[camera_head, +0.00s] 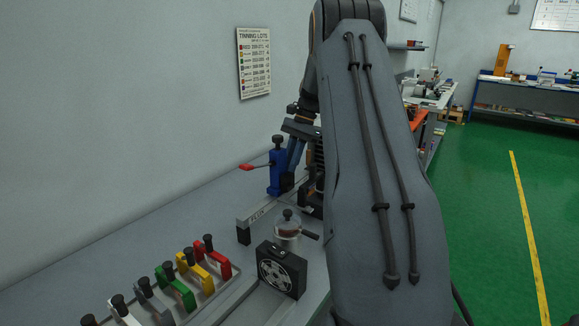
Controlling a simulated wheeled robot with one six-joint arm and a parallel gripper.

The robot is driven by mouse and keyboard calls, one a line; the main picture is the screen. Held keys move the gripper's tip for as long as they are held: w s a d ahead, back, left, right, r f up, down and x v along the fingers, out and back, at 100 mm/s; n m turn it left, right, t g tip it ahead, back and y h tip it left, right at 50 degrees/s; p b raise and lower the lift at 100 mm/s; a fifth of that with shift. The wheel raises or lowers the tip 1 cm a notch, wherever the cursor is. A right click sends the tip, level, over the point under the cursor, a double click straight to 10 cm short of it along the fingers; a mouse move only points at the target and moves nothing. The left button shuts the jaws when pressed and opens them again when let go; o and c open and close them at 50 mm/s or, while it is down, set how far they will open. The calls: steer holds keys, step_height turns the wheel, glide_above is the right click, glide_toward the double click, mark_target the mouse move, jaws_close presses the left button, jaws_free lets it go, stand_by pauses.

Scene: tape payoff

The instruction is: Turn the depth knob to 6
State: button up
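I cannot make out a depth knob or any number scale for certain. A blue upright device (277,172) stands near the wall, with a dark knob (278,141) on top and a red-tipped lever (248,167) to its left. A round pot-like unit (287,228) with a black knob (287,214) stands nearer to me. My gripper (290,178) points down just right of the blue device. My own arm link hides its right side, so its fingers' opening and any contact are unclear.
A bar labelled FLUX (258,216) lies by the pot unit. A black box with a round grille (281,271) stands in front. Several coloured handled pieces, including a red one (214,260), sit in a rack at lower left. A lot chart (254,62) hangs on the wall.

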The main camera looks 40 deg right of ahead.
steer(key=shift+n, duration=0.3)
jaws_close()
steer(key=n, duration=0.1)
steer(key=n+g, duration=0.1)
steer(key=n, duration=0.2)
steer(key=shift+w+a+g+h+p, duration=0.1)
steer(key=shift+w+g+h+p, duration=0.2)
steer(key=shift+w+g+p, duration=0.1)
steer(key=shift+a+n+g+h, duration=0.1)
steer(key=shift+n+g+h, duration=0.45)
steer(key=shift+n, duration=1.55)
steer(key=shift+w, duration=0.1)
steer(key=o, duration=0.8)
jaws_free()
steer(key=shift+c, duration=0.2)
